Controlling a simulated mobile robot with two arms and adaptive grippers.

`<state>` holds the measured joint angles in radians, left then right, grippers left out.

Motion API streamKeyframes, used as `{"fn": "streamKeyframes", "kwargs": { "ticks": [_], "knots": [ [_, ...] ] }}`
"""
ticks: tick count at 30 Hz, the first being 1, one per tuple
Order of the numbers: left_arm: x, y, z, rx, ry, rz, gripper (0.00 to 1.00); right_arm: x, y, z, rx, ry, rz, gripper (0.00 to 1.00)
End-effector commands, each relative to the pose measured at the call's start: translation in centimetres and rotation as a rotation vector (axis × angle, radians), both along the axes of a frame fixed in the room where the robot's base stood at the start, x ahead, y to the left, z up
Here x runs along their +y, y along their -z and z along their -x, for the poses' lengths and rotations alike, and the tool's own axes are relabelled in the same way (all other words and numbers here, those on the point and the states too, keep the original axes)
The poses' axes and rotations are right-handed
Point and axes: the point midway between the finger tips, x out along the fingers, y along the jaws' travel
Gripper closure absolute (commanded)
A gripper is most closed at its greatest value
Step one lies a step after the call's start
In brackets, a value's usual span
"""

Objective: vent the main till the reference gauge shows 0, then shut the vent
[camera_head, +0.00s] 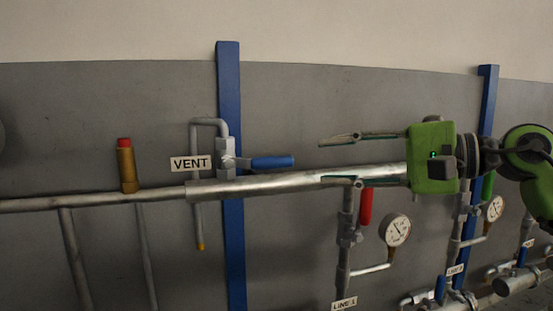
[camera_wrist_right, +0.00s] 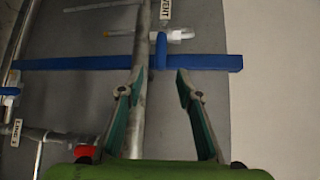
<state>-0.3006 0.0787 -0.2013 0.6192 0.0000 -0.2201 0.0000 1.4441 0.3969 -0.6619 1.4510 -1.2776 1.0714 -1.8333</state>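The vent valve (camera_head: 227,160) stands on the main pipe (camera_head: 270,183) beside a VENT label (camera_head: 190,163). Its blue handle (camera_head: 272,162) points right, roughly along the pipe. In the right wrist view the blue handle (camera_wrist_right: 161,48) lies ahead, between and beyond the fingertips. My right gripper (camera_head: 339,162) is open and empty, right of the handle end and apart from it, its fingers pointing left. It also shows in the right wrist view (camera_wrist_right: 161,76). Two dial gauges show, a nearer one (camera_head: 395,229) and a farther one (camera_head: 494,208); neither is readable, nor marked as the reference. My left gripper is out of view.
A blue post (camera_head: 230,230) stands behind the vent, another (camera_head: 488,95) at right. Below my right gripper are a red handle (camera_head: 366,207) and the LINE 1 label (camera_head: 344,303). A brass fitting with a red cap (camera_head: 126,165) stands left. The wall above the vent handle is clear.

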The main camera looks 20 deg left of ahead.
Motion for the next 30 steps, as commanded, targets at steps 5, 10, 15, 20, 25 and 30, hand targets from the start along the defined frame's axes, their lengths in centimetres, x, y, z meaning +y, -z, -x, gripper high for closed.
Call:
{"fn": "streamKeyframes", "kwargs": {
  "ticks": [5,10,15,20,25,30],
  "knots": [
    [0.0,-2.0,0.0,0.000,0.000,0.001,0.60,3.9,0.0,-0.5,0.003,-0.004,-0.001,0.67],
    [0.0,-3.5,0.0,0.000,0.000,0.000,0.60,7.4,0.6,-1.2,0.006,-0.004,-0.003,0.67],
    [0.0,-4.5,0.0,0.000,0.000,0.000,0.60,9.8,1.0,-1.7,0.005,-0.002,-0.003,0.67],
    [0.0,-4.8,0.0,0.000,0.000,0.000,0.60,11.0,1.3,-2.0,0.004,-0.001,-0.004,0.67],
    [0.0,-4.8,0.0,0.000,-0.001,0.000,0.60,11.2,1.5,-2.0,0.003,0.000,-0.004,0.67],
    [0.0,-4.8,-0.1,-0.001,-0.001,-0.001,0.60,11.2,1.5,-2.0,0.004,-0.001,-0.004,0.73]
  ]
}}
